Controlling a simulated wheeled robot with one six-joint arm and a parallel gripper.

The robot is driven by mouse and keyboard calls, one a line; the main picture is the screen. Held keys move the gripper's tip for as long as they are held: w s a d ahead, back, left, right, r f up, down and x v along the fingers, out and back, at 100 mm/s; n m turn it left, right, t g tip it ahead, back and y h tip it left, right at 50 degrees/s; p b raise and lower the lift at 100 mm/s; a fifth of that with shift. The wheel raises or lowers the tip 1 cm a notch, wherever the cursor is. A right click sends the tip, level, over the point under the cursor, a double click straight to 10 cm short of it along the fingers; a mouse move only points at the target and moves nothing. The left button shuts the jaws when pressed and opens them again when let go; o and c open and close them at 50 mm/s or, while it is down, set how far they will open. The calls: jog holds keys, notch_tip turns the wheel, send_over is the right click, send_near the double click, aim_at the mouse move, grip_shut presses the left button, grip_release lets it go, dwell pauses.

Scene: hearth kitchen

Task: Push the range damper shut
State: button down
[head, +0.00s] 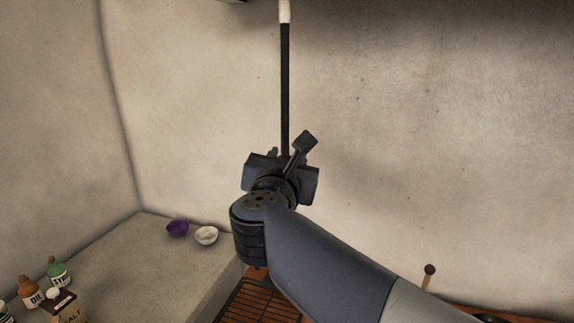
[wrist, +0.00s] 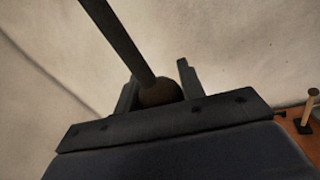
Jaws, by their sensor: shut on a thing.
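The damper rod (head: 285,90) is a long dark bar that hangs upright in front of the pale wall, with a white piece at its top. Its lower end runs down to my gripper (head: 281,163) in the head view. In the wrist view the rod (wrist: 122,40) ends in a brown round knob (wrist: 158,93). The knob sits between the two fingers of my gripper (wrist: 160,86), which is shut on it. In the head view the knob is hidden behind my gripper. The rod's upper mounting is cut off by the picture edge.
A pale ledge at left holds a purple bowl (head: 177,229), a white bowl (head: 206,235), an oil bottle (head: 31,292), a green bottle (head: 59,272) and a salt container (head: 68,308). A reddish grille (head: 258,302) lies below. A wooden-knobbed lever (head: 429,272) stands at right.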

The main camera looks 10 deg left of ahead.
aim_at(284, 136)
notch_tip(284, 136, up, 6)
jog(key=shift+f+p, duration=0.15)
jog(key=shift+p, duration=0.85)
jog(key=c, duration=1.3)
grip_release()
jog(key=shift+c, duration=0.2)
jog(key=o, duration=0.4)
jog(key=shift+f, duration=0.1)
jog(key=shift+o, duration=0.2)
jog(key=shift+s+f, duration=0.1)
jog(key=shift+s, duration=0.3)
jog(key=s+d+b, duration=0.1)
jog(key=s+b, duration=0.2)
jog(key=s, duration=0.7)
jog(key=shift+d+b, duration=0.15)
jog(key=shift+b, duration=0.15)
